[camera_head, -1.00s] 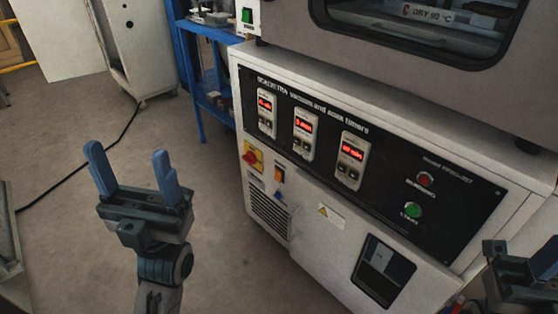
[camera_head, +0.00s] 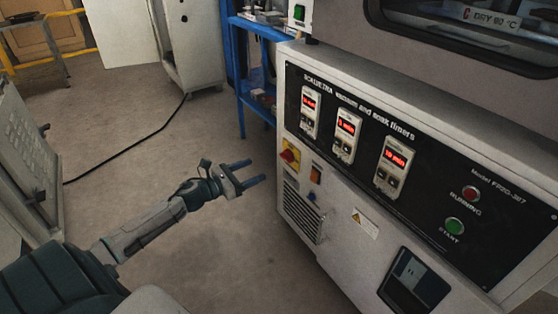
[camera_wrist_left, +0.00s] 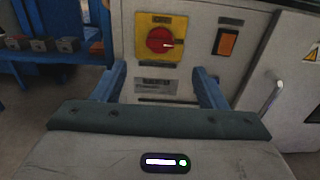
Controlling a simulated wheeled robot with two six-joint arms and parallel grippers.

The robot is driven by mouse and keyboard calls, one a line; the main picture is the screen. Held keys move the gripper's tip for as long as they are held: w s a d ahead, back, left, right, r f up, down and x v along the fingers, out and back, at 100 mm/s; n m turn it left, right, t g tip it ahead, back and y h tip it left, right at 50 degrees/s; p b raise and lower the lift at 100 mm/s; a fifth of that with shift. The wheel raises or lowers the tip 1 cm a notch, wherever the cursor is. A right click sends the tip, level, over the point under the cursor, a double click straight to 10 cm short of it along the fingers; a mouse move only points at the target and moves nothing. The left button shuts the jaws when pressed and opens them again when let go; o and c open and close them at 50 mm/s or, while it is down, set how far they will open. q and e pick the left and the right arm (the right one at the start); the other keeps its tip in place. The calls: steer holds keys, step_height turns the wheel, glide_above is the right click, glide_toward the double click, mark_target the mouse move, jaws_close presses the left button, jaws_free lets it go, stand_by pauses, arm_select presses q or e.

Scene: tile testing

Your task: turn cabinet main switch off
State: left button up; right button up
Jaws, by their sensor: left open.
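The main switch is a red rotary knob on a yellow plate (camera_head: 290,155) at the left end of the cabinet front. In the left wrist view the red knob (camera_wrist_left: 160,40) faces me, with a pale mark pointing right. An orange rocker switch (camera_head: 316,174) sits to its right and shows in the wrist view (camera_wrist_left: 228,43). My left gripper (camera_head: 257,172) is open and empty, pointing at the cabinet just left of the knob and apart from it. In the wrist view its blue fingers (camera_wrist_left: 160,88) stand below the knob on either side. My right gripper is out of view.
The cabinet (camera_head: 345,215) carries three red-lit timers (camera_head: 347,124), a red running lamp (camera_head: 472,194) and a green start button (camera_head: 455,226). A blue shelf (camera_head: 240,75) stands behind it. A black cable crosses the open floor on the left.

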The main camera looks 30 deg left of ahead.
mark_target(283, 157)
arm_select(q)
steer(key=x, duration=1)
steer(key=shift+w+d, duration=0.15)
steer(key=shift+w, duration=0.1)
steer(key=c, duration=1)
steer(key=shift+r, duration=0.1)
